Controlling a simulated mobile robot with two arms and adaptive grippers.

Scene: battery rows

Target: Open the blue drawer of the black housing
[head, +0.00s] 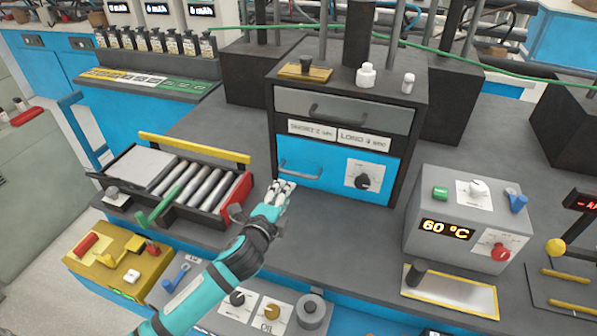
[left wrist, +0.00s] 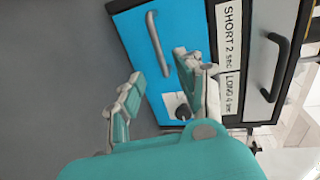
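The black housing (head: 266,135) stands at the back middle of the bench. My left gripper (head: 284,186) is in front of the handle. It is open and empty in the left wrist view (left wrist: 158,70), with the handle's lower end appearing between its fingertips; I cannot tell the depth gap. My right gripper is out of view.
A roller tray (head: 190,190) with a red end stands left of the housing. A grey box reading 60 °C (head: 465,215) stands to the right. Small white bottles (head: 366,76) stand on the housing. The bench before the drawer is mostly clear.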

